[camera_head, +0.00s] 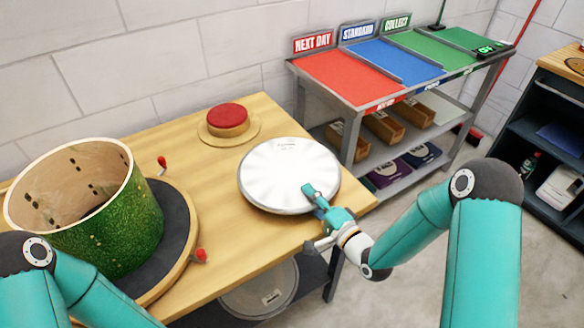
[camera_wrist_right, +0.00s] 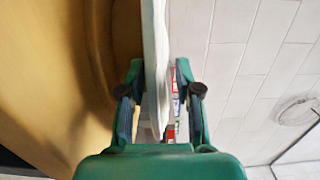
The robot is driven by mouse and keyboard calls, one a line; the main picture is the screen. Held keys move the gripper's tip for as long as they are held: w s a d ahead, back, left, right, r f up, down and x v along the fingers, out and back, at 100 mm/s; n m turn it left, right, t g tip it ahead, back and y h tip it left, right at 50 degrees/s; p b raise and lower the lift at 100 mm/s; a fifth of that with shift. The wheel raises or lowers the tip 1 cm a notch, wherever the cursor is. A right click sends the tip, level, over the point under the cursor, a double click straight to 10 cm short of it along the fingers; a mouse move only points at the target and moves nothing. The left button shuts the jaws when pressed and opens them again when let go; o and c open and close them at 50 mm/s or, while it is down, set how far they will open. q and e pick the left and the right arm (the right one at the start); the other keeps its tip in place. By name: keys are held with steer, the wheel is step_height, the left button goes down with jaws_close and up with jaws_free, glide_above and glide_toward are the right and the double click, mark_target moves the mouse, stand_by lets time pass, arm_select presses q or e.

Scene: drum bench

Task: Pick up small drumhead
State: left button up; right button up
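The small drumhead (camera_head: 275,172) is a white round disc with a metal rim, at the right end of the wooden bench. My right gripper (camera_head: 310,193) is at its near right edge, one finger above it. In the right wrist view the drumhead (camera_wrist_right: 156,60) appears edge-on between the two fingers of my right gripper (camera_wrist_right: 157,85). Narrow gaps show beside the disc, so the fingers look open around the rim. Whether the disc rests flat on the bench is hard to tell. My left arm shows at the lower left, but its gripper is out of view.
A green sparkly drum shell (camera_head: 110,225) stands on a dark round stand at left, with red-tipped levers. A red button (camera_head: 228,117) sits behind the drumhead. A shelf unit with red (camera_head: 345,78), blue and green panels stands beyond. A clear round head (camera_head: 258,290) lies under the bench.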

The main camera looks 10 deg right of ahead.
jaws_close()
stand_by(0.3)
